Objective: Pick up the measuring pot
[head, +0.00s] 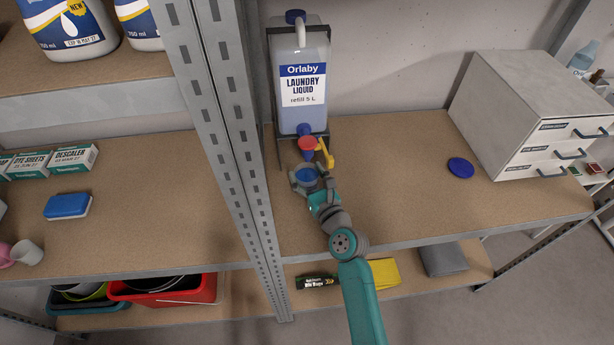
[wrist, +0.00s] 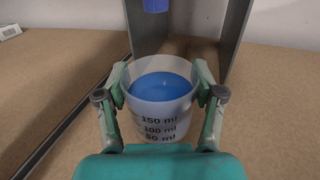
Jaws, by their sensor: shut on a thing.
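The measuring pot (wrist: 160,110) is a clear, upright cup with 50, 100 and 150 ml marks. It holds blue liquid and sits between my fingers in the wrist view. My gripper (wrist: 160,95) is shut on its sides. In the head view the pot (head: 305,174) and my gripper (head: 306,180) are just below and in front of the laundry liquid jug's tap (head: 307,144), which has a red part and a yellow lever. I cannot tell whether the pot touches the board.
The laundry liquid jug (head: 302,85) stands on a grey stand. A blue lid (head: 460,167) lies on the board to the right, near a white drawer unit (head: 540,110). A metal upright (head: 225,110) is close on the left. The board between pot and drawers is mostly clear.

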